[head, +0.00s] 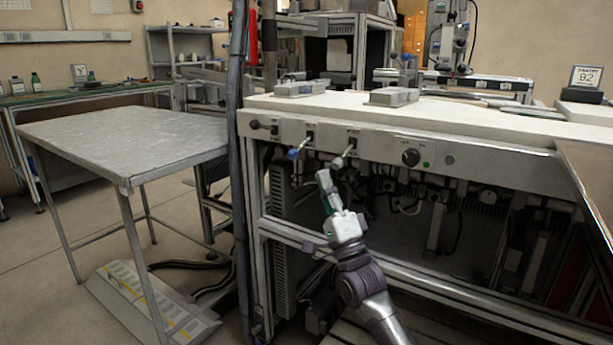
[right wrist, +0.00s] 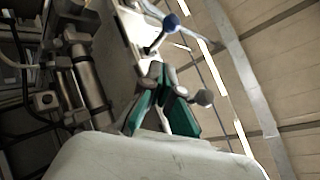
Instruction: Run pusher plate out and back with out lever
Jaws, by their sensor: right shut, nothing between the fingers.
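The machine's front panel (head: 380,150) carries several levers. One has a blue knob (head: 294,153), and to its right is one with a pale grey knob (head: 338,162). Their labels are too small to read, so I cannot tell which is the out lever. My right gripper (head: 324,176) is shut and empty, just below and left of the grey knob. In the right wrist view its teal fingers (right wrist: 160,72) meet beside the grey-knobbed lever (right wrist: 203,98); contact cannot be told. The blue knob (right wrist: 170,22) is beyond them. I cannot make out the pusher plate. My left gripper is not in view.
Pipes and cables fill the open bay below the panel. A bare metal table (head: 120,150) stands at left.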

